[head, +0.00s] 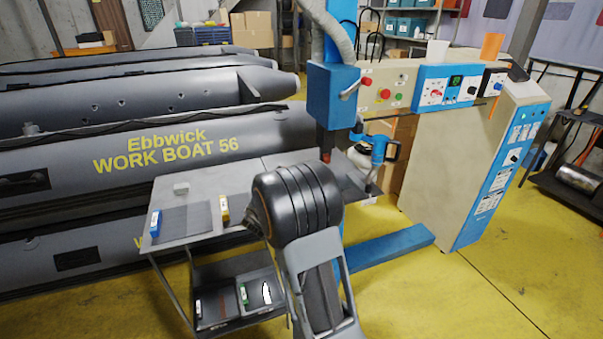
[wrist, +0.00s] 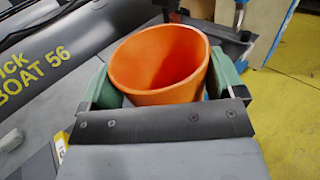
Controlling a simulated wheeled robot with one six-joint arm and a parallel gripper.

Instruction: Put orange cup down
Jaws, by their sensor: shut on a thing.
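An orange cup (wrist: 152,62) fills the middle of the wrist view, its open mouth facing the camera. My gripper (wrist: 160,82) has its green fingers on either side of the cup and is shut on it. The cup's lower part and base are hidden behind the gripper's dark front plate. In the head view my own arm hides the gripper and the held cup. Below the cup in the wrist view is a grey table top (wrist: 32,140); I cannot tell the gap between them.
A blue welding machine (head: 332,97) stands close behind.

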